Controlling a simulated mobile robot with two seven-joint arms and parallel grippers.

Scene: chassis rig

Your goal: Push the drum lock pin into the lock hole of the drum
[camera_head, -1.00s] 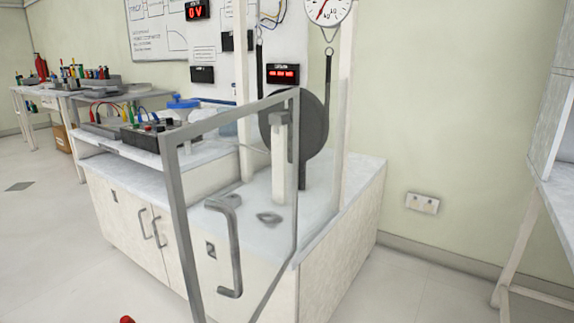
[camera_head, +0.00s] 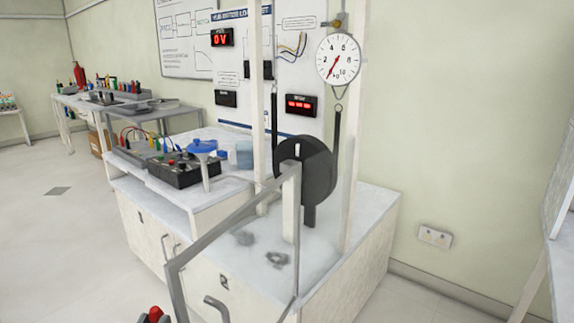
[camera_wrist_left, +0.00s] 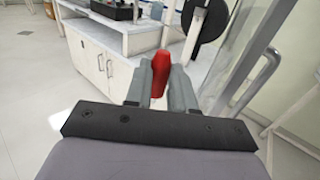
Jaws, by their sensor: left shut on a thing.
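The drum is a black disc (camera_head: 308,178) on a post at the bench's back right, and its near face also shows in the wrist view (camera_wrist_left: 209,20). A small white mark shows on its upper face; I cannot make out the lock hole. My left gripper (camera_wrist_left: 160,77) is shut on a red tapered piece (camera_wrist_left: 158,72), which I take to be the drum lock pin; its far end is not clear. The same red piece (camera_head: 154,315) shows at the bottom edge of the head view, well in front of and below the drum. My right gripper is out of view.
A clear guard panel with a grey frame (camera_head: 225,232) and handle (camera_head: 217,308) stands between the red piece and the drum in the head view. A dial gauge (camera_head: 338,57) hangs above. Black boxes with leads (camera_head: 185,168) sit left. Floor left of the bench is clear.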

